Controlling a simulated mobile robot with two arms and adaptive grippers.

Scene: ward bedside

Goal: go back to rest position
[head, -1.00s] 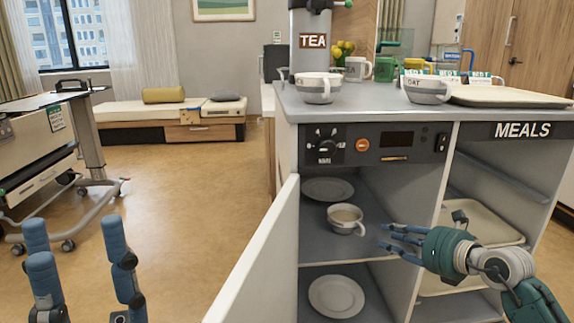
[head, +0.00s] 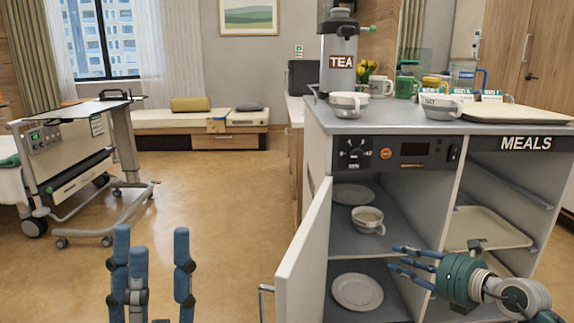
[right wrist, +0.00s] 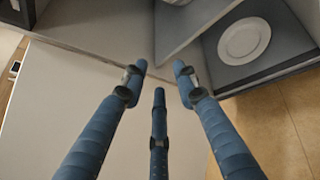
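My left gripper (head: 155,258) stands upright at the lower left of the head view, its blue fingers spread with nothing between them. My right gripper (head: 400,262) is at the lower right of the head view, in front of the open cabinet, below and right of the bowl-shaped cup (head: 364,222) on the middle shelf. A gap shows between its fingertips and the cup. In the right wrist view its three fingers (right wrist: 158,85) are spread and empty, over a pale panel.
The cabinet door (head: 305,255) stands open on the left. A plate (head: 357,291) lies on the lower shelf and also shows in the right wrist view (right wrist: 244,40). The worktop (head: 385,118) holds cups, a tea urn (head: 339,60) and a tray (head: 515,114). Open floor (head: 215,215) lies left.

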